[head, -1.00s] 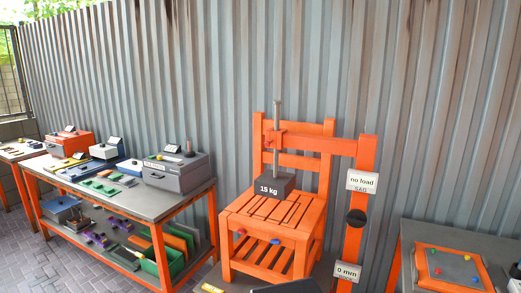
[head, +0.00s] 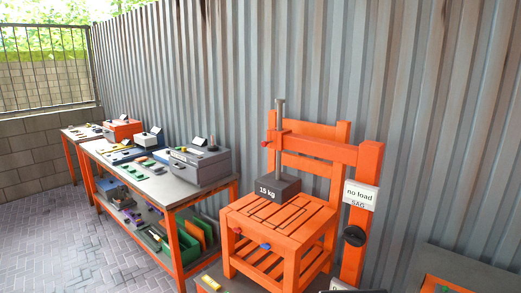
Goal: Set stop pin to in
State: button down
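An orange test stand (head: 369,200) rises beside an orange slatted chair (head: 292,222) at right of centre. A dark block marked "15 kg" (head: 273,190) rests on the seat under a grey vertical rod (head: 280,125). A small red knob (head: 265,143) shows near the rod. A red knob (head: 237,230) and a blue knob (head: 265,246) show at the seat's front edge. A black round knob (head: 355,236) sits on the post under a "no load" sign (head: 361,194). I cannot tell which part is the stop pin. My gripper is not in view.
A workbench (head: 182,190) at left holds a grey box (head: 200,167) and several small parts. Another table (head: 465,265) is cut off at lower right. A corrugated wall (head: 230,80) stands behind. Paved floor (head: 55,235) is clear at left.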

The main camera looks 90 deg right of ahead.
aim_at(264, 144)
jog(key=z, duration=0.65)
jog(key=i, duration=1)
jog(key=u, duration=0.15)
